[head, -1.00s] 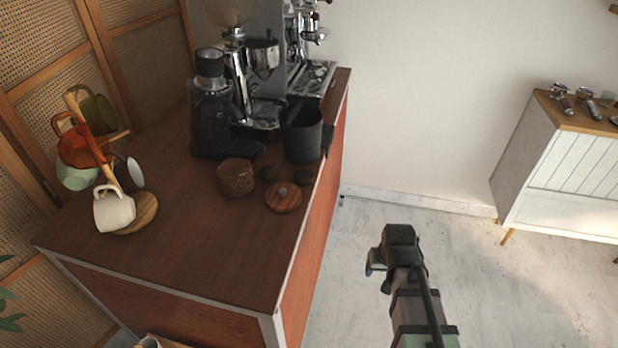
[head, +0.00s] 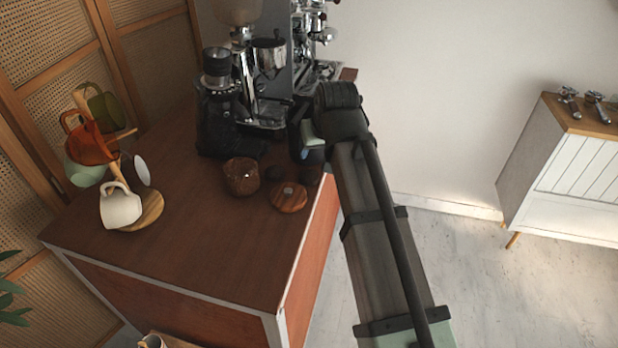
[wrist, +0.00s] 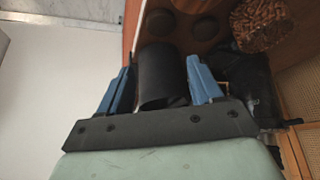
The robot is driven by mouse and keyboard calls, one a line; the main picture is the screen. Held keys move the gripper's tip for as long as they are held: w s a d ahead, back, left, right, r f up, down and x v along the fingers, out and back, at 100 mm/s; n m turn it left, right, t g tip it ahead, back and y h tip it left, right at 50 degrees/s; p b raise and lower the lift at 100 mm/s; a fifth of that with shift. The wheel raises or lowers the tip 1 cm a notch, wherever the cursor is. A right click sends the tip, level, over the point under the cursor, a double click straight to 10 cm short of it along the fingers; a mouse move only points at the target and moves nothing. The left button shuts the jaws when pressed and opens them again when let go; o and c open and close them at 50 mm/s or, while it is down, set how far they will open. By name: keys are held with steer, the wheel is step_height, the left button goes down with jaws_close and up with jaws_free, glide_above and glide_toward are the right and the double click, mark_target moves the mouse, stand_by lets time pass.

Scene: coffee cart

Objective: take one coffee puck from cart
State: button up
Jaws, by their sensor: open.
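Two dark round coffee pucks lie on the brown cart top. In the wrist view one puck (wrist: 203,27) is near the bean jar and the other puck (wrist: 158,21) is beyond the black container. In the head view the left puck (head: 275,173) shows beside the jar; the right puck (head: 310,175) shows just below my gripper (head: 311,150). In the wrist view my open gripper (wrist: 160,68) has its blue fingers apart, with the black container (wrist: 162,85) appearing between them. I cannot tell whether they touch it. The pucks lie beyond the fingertips.
A jar of beans (head: 241,176) and a round wooden lid (head: 288,197) stand close to the pucks. A black grinder (head: 217,120) and an espresso machine (head: 318,72) are behind. A mug tree with a white mug (head: 120,206) is at left. The cart's front top is clear.

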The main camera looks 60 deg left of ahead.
steer(key=a, duration=0.2)
steer(key=n+h, duration=0.1)
glide_toward(309, 175)
steer(key=f, duration=0.1)
steer(key=a+f, duration=0.1)
steer(key=shift+w+f+g, duration=0.25)
steer(key=shift+f+g, duration=0.05)
steer(key=shift+f, duration=0.05)
steer(key=shift+x, duration=2.7)
steer(key=shift+w+a, duration=0.1)
steer(key=shift+c, duration=0.3)
steer(key=c, duration=0.6)
